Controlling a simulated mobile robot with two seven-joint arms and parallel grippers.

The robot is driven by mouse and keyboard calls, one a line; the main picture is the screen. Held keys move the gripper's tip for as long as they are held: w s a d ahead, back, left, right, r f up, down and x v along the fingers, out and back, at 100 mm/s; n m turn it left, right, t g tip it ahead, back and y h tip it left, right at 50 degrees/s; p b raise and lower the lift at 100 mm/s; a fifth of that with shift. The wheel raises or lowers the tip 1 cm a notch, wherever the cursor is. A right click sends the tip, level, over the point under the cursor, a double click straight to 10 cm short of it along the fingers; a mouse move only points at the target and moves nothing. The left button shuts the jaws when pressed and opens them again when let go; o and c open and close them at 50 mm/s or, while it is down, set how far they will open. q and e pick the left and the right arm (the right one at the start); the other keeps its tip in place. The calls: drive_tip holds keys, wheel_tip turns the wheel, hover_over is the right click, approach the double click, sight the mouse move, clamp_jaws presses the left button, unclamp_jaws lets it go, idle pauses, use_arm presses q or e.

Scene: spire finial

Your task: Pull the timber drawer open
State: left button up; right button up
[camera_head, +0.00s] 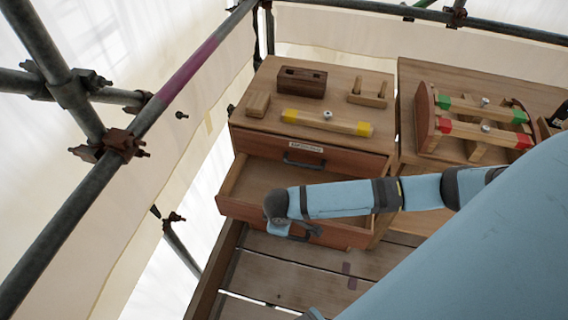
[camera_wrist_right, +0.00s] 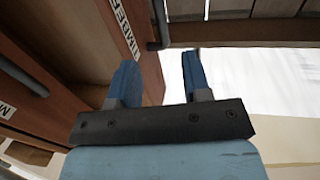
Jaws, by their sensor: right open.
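The timber drawer (camera_head: 345,236) is the lower drawer of the wooden cabinet and stands pulled out, with its bare inside showing. Its front carries a white TIMBER label (camera_wrist_right: 124,28) in the right wrist view. In the head view my right gripper (camera_head: 312,231) is at the drawer front by the handle, and my forearm crosses over the open drawer. My left gripper is not in view.
The upper drawer (camera_head: 345,163) is shut. On the cabinet top lie a yellow-ended bar (camera_head: 327,123), a dark wooden block (camera_head: 302,82) and smaller wooden pieces. A second bench (camera_head: 410,85) with a clamped frame stands at right. Scaffold poles (camera_head: 195,62) run along the left.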

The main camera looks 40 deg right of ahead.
drive_tip(key=f, duration=0.3)
drive_tip(key=w+d+f+b, duration=0.1)
drive_tip(key=f, duration=0.6)
drive_tip(key=shift+w+d, duration=0.15)
drive_tip(key=shift+d, duration=0.05)
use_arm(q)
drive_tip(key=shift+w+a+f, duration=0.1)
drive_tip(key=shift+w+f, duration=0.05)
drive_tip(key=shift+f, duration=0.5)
use_arm(e)
drive_tip(key=shift+w+d+f, duration=0.1)
drive_tip(key=shift+f, duration=0.65)
drive_tip(key=shift+c, duration=0.2)
clamp_jaws()
use_arm(q)
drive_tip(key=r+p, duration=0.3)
drive_tip(key=p, duration=0.1)
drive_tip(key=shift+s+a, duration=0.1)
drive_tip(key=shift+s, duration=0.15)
use_arm(e)
drive_tip(key=s+a, duration=0.5)
drive_tip(key=a, duration=0.1)
drive_tip(key=shift+s+a, duration=0.3)
drive_tip(key=shift+s, duration=0.05)
